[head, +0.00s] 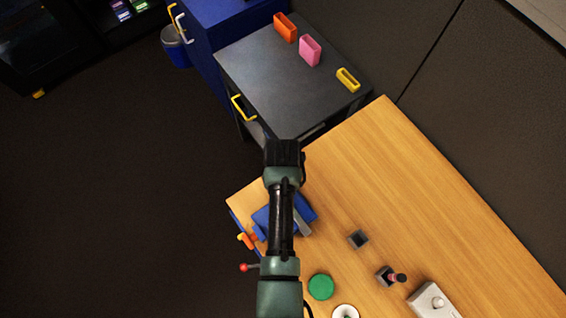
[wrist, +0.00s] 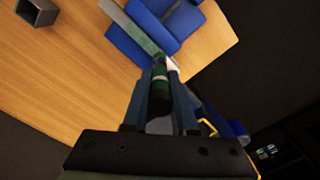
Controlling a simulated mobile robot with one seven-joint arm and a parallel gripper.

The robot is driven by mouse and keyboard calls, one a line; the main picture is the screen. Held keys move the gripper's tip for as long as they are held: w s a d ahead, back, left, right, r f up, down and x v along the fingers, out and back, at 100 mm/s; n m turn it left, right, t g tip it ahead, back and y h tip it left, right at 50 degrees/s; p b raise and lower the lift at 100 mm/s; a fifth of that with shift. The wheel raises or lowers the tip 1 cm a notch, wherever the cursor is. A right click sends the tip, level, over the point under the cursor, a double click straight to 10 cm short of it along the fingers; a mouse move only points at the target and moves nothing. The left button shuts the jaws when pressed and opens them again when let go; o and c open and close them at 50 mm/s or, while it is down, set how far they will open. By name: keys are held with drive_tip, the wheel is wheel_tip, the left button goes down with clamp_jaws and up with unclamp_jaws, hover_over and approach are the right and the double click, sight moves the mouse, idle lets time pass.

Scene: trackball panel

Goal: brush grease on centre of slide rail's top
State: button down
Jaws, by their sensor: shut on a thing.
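My gripper (wrist: 161,76) is shut on a dark green brush (wrist: 160,88) with a white band and a pale tip. The slide rail (wrist: 138,32) is a grey bar lying across a blue block (wrist: 165,18) in the wrist view. The brush tip shows by the rail's near end, and I cannot tell whether they touch. In the head view, the rail (head: 303,222) and blue block (head: 309,206) sit near the left corner of the wooden table, partly hidden by my arm. The brush and fingers are hidden there.
On the table (head: 400,190) are a grey open box (head: 357,240), a dark holder (head: 383,276), a green disc (head: 321,287), a white ring (head: 346,312) and a white panel (head: 434,302). A red-knobbed lever (head: 243,267) sticks out left. A dark cart (head: 280,85) stands behind.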

wheel_tip(320, 180, up, 5)
drive_tip(key=p, duration=0.3)
drive_tip(key=shift+s+d+r+p, duration=0.1)
drive_tip(key=shift+s+d+p, duration=0.05)
drive_tip(key=shift+p, duration=0.25)
wheel_tip(320, 180, up, 2)
drive_tip(key=shift+p, duration=1)
drive_tip(key=shift+r+p, duration=0.35)
drive_tip(key=shift+r, duration=0.15)
drive_tip(key=shift+f, duration=0.1)
